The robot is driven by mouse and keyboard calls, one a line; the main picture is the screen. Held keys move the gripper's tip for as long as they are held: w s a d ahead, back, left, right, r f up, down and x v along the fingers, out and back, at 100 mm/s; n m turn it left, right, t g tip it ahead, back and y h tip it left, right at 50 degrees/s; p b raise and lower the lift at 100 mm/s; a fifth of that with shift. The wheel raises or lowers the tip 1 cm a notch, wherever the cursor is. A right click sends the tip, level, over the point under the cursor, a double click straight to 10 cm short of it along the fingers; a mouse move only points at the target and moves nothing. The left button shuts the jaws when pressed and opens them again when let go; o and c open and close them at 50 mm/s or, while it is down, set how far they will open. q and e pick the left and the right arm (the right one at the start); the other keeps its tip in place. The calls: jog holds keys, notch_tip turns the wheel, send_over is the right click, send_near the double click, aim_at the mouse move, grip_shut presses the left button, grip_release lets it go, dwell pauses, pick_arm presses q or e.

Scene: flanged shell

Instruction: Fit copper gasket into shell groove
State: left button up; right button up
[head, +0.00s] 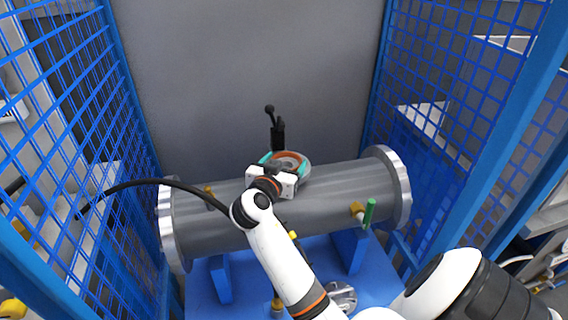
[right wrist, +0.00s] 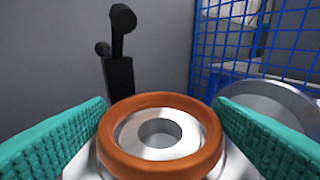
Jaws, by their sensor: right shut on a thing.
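The copper gasket (right wrist: 160,169) is an orange-brown ring, lying nearly flat between the teal finger pads of my right gripper (right wrist: 160,104). The right gripper is shut on its two sides. In the head view the gasket (head: 289,155) shows as a thin orange arc at the top of the shell (head: 330,190), a grey horizontal cylinder. A silver round part with a central hole, the shell's nozzle face (right wrist: 160,130), shows inside the ring. The groove is hidden, so I cannot tell whether the gasket is seated in it. My left gripper is not in view.
A black upright post with a knob (head: 278,132) stands just behind the nozzle. A green-handled valve (head: 369,212) sticks out at the shell's front right. Blue mesh fences (head: 75,90) stand at both sides. The shell rests on a blue stand (head: 222,279).

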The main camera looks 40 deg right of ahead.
jog(key=shift+f, duration=0.35)
jog(key=o, duration=1)
jog(key=shift+o, duration=0.8)
jog(key=shift+f, duration=0.1)
jog(key=shift+a+f, duration=0.1)
jog(key=shift+s+a, duration=0.25)
jog(key=shift+a, duration=0.25)
jog(key=b+v, duration=0.1)
jog(key=v, duration=0.5)
jog(key=shift+a+r, duration=0.25)
jog(key=shift+r, duration=0.1)
jog(key=shift+w, duration=0.1)
